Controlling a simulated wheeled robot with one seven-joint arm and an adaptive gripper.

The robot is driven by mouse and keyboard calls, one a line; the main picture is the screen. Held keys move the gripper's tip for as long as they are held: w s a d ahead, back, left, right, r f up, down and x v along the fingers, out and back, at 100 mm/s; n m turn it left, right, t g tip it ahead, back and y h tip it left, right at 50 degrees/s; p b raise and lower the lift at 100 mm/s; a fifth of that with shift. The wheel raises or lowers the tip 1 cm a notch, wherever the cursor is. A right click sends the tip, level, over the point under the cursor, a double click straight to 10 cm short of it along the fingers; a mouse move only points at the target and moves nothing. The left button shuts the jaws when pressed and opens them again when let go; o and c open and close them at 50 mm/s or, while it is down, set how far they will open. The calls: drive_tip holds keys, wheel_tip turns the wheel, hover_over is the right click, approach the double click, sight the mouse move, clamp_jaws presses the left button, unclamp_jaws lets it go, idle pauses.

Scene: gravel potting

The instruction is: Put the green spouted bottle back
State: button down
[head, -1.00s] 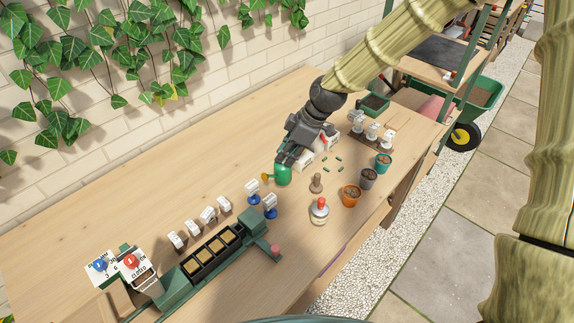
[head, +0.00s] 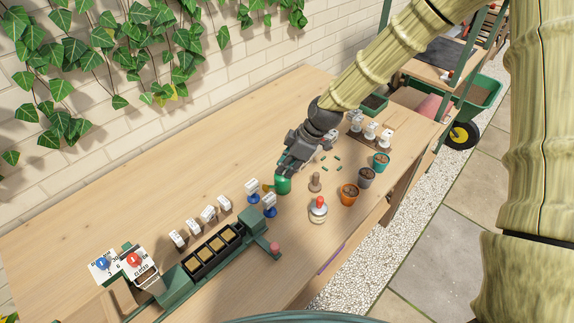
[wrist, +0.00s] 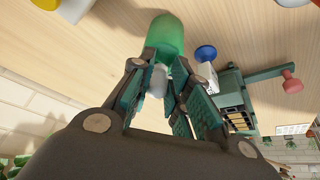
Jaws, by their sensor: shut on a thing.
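The green spouted bottle (head: 283,187) is in my gripper (head: 288,171) over the middle of the bench, to the right of two blue-based, white-topped items. A yellowish spout shows at its left side in the head view. In the wrist view, my gripper (wrist: 163,70) is shut on the narrow upper part of the green bottle (wrist: 165,34), with a pale piece between the fingers. The bottle's body points away from the wrist. I cannot tell whether its base touches the bench.
A green rack with black cells (head: 212,252) stands front left, with white-tagged items behind it. A red-topped jar (head: 318,211), a brown stamp-like tool (head: 314,182) and orange (head: 349,194), grey and teal pots stand to the right. The bench (head: 150,190) is clear at back left.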

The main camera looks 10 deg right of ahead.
drive_tip(key=shift+f, duration=0.55)
drive_tip(key=c, duration=1.3)
unclamp_jaws()
drive_tip(key=shift+c, duration=0.2)
drive_tip(key=shift+r, duration=0.15)
drive_tip(key=shift+d+r, duration=0.1)
drive_tip(key=shift+r, duration=0.5)
drive_tip(key=b+v, duration=0.2)
drive_tip(key=v, duration=0.9)
drive_tip(key=shift+r, duration=0.3)
drive_tip(key=shift+s+d, duration=0.1)
drive_tip(key=shift+d, duration=0.05)
